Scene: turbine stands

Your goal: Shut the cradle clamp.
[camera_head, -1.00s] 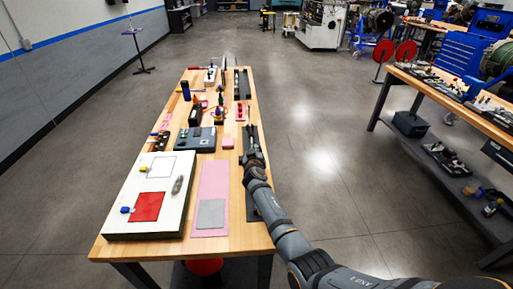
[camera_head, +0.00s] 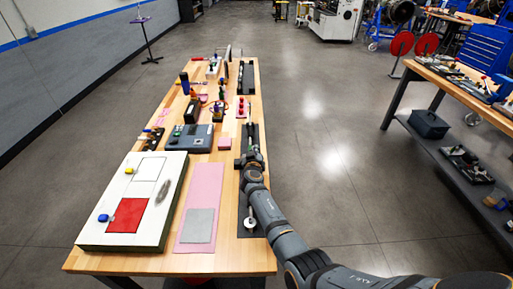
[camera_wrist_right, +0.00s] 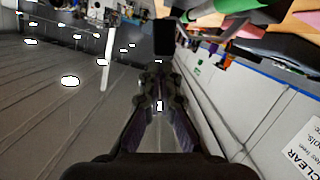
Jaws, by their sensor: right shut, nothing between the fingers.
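My right gripper (camera_head: 251,155) is over the right edge of the long wooden table, above a dark strip, pointing towards the far end. In the right wrist view its two dark fingers (camera_wrist_right: 158,78) come together with nothing between them. A dark block (camera_wrist_right: 163,37) shows just beyond the fingertips there. I cannot tell for sure which thing is the cradle clamp; it may be hidden behind my right gripper or too small to make out. My left gripper is not in view.
On the wooden table (camera_head: 222,262) are a white panel board (camera_head: 115,180) with a red square, a pink mat (camera_head: 203,185) with a grey pad, a blue-grey case (camera_head: 190,137) and a dark tray (camera_head: 246,77). A silver tool (camera_head: 249,222) lies near my forearm.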

